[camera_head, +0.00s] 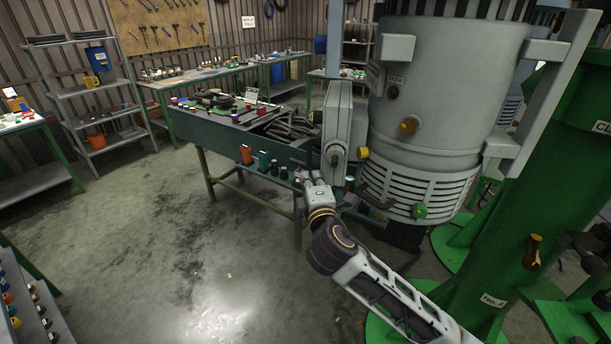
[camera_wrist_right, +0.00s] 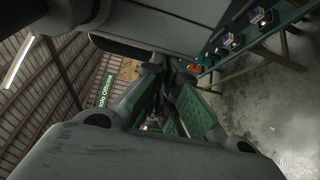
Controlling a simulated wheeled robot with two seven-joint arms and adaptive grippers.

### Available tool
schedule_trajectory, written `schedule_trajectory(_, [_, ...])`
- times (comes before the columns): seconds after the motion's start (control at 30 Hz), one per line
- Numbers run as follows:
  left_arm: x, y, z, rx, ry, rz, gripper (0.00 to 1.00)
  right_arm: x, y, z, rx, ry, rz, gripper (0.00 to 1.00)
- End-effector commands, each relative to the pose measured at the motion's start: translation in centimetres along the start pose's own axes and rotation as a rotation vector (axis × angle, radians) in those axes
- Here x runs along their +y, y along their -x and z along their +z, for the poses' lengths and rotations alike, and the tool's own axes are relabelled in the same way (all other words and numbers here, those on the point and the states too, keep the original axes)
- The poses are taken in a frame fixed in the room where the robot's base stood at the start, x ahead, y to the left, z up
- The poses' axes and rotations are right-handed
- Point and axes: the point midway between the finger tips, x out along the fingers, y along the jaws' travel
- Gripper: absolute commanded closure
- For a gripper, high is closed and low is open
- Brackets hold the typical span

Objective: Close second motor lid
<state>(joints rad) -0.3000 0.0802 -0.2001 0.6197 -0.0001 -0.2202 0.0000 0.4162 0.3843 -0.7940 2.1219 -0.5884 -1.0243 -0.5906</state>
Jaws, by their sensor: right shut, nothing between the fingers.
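The large grey motor (camera_head: 425,110) stands upright right of the middle in the head view. The far side of the lid is hidden. My left gripper is out of view.
A dark green workbench (camera_head: 225,134) with parts and tools stands left of the motor. Small coloured pieces sit along its near edge, close to my gripper. A green column (camera_head: 510,200) stands at the right.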

Motion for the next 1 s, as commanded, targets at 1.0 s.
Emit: schedule_trajectory(1.0, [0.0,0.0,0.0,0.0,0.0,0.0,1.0,-0.1,4.0,0.5,-0.01,0.005,-0.002,1.0])
